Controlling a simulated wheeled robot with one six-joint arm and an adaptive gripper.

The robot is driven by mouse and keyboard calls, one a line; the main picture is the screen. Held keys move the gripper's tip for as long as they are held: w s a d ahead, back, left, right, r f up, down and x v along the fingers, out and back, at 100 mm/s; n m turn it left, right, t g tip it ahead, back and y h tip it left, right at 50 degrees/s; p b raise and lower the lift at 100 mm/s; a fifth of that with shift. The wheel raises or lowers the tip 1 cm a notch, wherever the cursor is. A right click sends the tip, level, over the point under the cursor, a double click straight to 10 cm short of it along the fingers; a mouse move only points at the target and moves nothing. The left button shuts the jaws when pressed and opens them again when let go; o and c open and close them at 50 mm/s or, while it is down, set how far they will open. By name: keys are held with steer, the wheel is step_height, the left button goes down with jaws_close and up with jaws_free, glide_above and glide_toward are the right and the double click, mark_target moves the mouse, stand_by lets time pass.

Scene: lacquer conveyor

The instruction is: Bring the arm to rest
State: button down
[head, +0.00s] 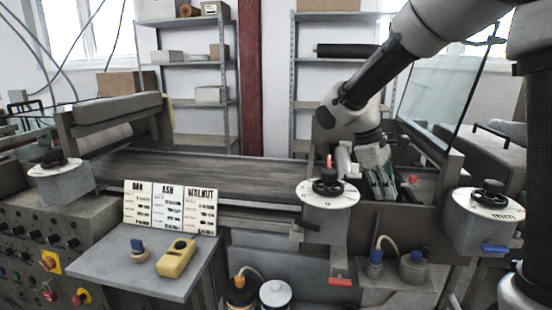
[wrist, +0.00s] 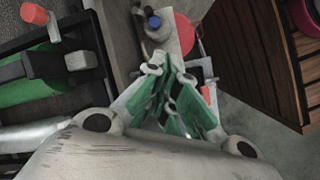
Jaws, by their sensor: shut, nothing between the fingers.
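My arm reaches in from the upper right in the head view and bends down over the right end of the lacquer machine. My gripper (head: 384,192) points down there, behind the middle dial (head: 328,188). Its fingers are partly hidden by the machine's front in that view. In the wrist view the green-padded fingers of my gripper (wrist: 176,112) are together with nothing between them.
The conveyor belt (head: 190,174) runs left of my gripper. A glass panel (head: 440,75) stands close on the right. A wooden slatted surface (wrist: 262,50) shows in the wrist view.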

steer(key=s+d+r+m+t+y, duration=0.2)
steer(key=s+d+r+m, duration=0.1)
steer(key=s, duration=0.7)
steer(key=s+d+r+m+t+y, duration=0.2)
steer(key=s+d+m, duration=0.3)
steer(key=s, duration=0.5)
steer(key=shift+s+d+r+m+t+y, duration=0.35)
steer(key=shift+r+m+t, duration=0.3)
steer(key=shift+m, duration=0.25)
